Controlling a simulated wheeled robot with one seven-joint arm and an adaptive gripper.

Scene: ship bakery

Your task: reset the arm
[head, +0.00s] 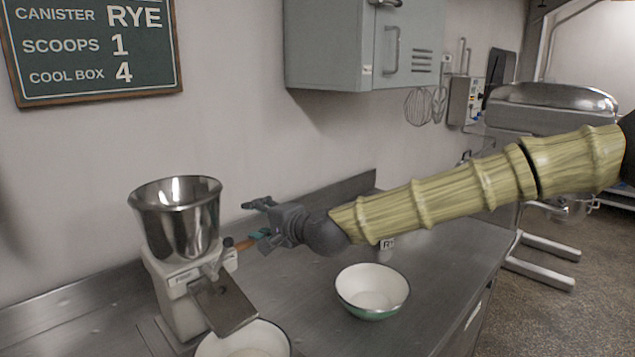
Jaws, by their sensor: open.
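My gripper (254,219) is at the end of my arm, which reaches in from the right over the steel counter. Its two teal-tipped fingers are apart and point left toward the mill. Nothing shows between them. A brown, handle-like piece (246,242) shows close beside the lower finger; I cannot tell whether they touch.
A white mill (172,288) with a steel hopper (177,215) stands left of my gripper. One bowl (243,339) sits below its chute; another bowl (372,290) stands below my arm. A grey cabinet (335,45) hangs above.

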